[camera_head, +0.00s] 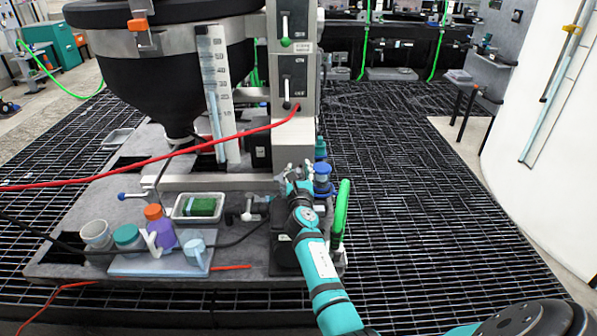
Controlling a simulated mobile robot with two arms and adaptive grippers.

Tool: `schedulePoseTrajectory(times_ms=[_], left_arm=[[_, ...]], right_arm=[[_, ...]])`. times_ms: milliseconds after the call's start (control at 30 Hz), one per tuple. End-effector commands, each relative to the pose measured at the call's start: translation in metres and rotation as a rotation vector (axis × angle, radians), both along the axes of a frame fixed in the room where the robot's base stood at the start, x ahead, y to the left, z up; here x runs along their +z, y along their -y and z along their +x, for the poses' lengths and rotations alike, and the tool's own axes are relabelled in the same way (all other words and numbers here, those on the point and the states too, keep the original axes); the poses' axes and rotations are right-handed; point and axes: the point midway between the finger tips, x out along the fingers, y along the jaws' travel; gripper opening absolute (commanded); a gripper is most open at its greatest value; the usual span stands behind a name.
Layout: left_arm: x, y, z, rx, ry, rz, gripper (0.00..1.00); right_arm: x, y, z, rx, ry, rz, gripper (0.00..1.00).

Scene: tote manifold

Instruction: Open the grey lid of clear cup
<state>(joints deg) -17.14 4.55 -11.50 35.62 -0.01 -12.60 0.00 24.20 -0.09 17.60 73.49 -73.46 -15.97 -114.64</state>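A pale cup with a greyish top (96,234) stands at the left end of a row of containers on the grey platform. A small pale-blue, see-through cup (195,250) stands at the right of that row, on a light-blue board (150,266). I cannot tell for sure which one is the clear cup with the grey lid. My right gripper (296,178) is well to the right of both, beside a blue-capped fitting (322,178). Its fingers are small and blurred against the metal behind, so contact and opening are unclear. My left gripper is out of view.
A teal-lidded jar (128,237) and a purple bottle with an orange cap (158,230) stand between the cups. A white tray with a green sponge (201,207) lies behind. A dark hose crosses the platform (120,190); a red hose (150,161) passes above.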

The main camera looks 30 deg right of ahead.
Motion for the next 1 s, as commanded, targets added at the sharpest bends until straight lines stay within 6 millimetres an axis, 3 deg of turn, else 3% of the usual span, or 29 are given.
schedulePoseTrajectory(times_ms=[33, 233, 733, 1000], left_arm=[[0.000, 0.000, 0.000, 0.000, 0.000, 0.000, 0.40], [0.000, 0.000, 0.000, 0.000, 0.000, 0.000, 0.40], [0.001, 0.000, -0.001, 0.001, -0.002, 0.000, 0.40], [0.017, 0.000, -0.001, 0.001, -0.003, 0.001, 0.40]], right_arm=[[0.000, 0.000, 0.000, 0.000, 0.000, 0.000, 0.26], [0.000, 0.000, 0.000, 0.000, 0.000, 0.000, 0.00], [0.001, -0.001, 0.000, 0.000, -0.005, -0.005, 0.00], [0.010, -0.003, 0.001, 0.001, -0.056, -0.089, 0.00]])
